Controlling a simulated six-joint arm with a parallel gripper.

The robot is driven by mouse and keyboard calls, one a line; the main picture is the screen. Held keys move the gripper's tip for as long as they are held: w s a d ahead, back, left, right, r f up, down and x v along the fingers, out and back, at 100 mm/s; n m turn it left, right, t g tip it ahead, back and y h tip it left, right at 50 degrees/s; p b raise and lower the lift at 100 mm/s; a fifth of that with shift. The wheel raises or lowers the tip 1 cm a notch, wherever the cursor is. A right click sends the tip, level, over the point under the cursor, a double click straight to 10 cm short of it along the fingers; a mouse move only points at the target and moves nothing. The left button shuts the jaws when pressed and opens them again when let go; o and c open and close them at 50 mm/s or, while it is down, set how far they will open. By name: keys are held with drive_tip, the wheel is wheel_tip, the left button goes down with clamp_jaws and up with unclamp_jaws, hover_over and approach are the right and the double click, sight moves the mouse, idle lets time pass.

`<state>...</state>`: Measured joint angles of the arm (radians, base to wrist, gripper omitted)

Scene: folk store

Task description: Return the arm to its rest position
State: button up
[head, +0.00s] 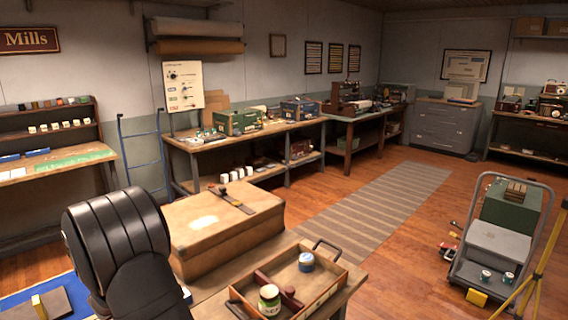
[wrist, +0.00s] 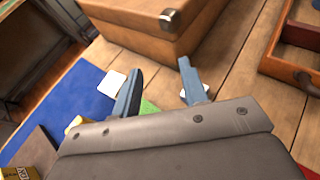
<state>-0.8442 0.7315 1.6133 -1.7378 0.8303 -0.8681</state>
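My gripper (wrist: 161,67) shows in the wrist view with its two blue-grey fingers apart and nothing between them. It is over the workbench, in front of a large tan case (wrist: 150,22) with a metal corner. In the head view, my dark arm rises at the lower left, beside the same case (head: 225,238). The gripper's fingers cannot be made out in the head view.
A blue mat (wrist: 75,103) lies left of the gripper. A dark block (head: 37,304) sits at lower left.

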drive_tip(key=s+d+m+g+h, duration=0.1)
drive_tip(key=s+d+m+h, duration=0.1)
drive_tip(key=d, duration=0.7)
drive_tip(key=s+d+m+g+h, duration=0.1)
drive_tip(key=s+d+m+h, duration=0.2)
drive_tip(key=d, duration=0.6)
drive_tip(key=shift+s+f+m+h, duration=0.3)
drive_tip(key=shift+s+h, duration=0.3)
drive_tip(key=shift+s, duration=0.6)
drive_tip(key=o, duration=0.6)
